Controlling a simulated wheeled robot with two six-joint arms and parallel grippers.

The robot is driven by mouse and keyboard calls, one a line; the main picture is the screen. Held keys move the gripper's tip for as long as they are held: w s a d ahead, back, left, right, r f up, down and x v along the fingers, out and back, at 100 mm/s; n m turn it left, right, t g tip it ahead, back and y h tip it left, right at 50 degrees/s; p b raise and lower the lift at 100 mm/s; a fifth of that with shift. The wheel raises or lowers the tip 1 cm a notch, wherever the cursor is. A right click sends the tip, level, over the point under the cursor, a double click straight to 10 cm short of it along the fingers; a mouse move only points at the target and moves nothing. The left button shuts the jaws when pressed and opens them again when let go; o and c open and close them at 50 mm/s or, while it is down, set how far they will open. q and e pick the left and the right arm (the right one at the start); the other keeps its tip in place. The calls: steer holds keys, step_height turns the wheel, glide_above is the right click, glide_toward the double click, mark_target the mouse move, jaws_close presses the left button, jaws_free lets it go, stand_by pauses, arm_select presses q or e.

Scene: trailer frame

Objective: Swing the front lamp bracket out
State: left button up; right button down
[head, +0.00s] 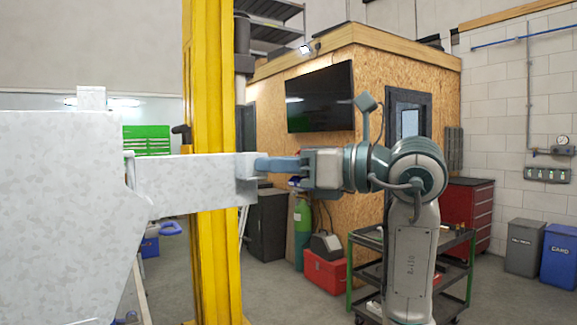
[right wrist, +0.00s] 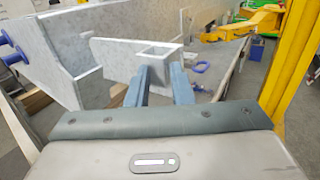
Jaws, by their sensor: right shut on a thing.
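The front lamp bracket (head: 185,181) is a grey, mottled galvanised arm. In the head view it sticks out to the right from the large galvanised trailer frame (head: 60,200). Its free end has a square, box-like piece. My right gripper (head: 262,165) comes from the right and is shut on that end. In the right wrist view the bracket (right wrist: 115,58) runs left from the blue-grey fingers of the gripper (right wrist: 163,72), which sit at its open square end. The bracket's joint to the frame is not clearly visible. My left gripper is in neither view.
A yellow post (head: 212,250) stands behind the bracket; it also shows at the right of the right wrist view (right wrist: 292,65). A trolley (head: 455,245), a red toolbox (head: 325,272) and bins (head: 525,247) stand farther back. Open floor lies between.

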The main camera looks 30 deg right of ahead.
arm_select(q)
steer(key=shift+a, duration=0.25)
arm_select(e)
steer(key=shift+s+a+f, duration=0.1)
steer(key=shift+s+a, duration=0.1)
steer(key=shift+a, duration=0.05)
steer(key=c, duration=1.7)
jaws_free()
steer(key=o, duration=0.7)
steer(key=shift+w+a, duration=0.2)
steer(key=shift+a, duration=0.6)
steer(key=shift+o, duration=0.2)
steer(key=shift+w+a, duration=0.1)
steer(key=shift+a, duration=0.05)
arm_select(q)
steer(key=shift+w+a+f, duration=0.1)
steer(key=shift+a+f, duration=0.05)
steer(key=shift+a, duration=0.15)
arm_select(e)
steer(key=shift+d, duration=0.25)
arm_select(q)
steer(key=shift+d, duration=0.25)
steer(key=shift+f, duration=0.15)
arm_select(e)
steer(key=shift+d, duration=0.1)
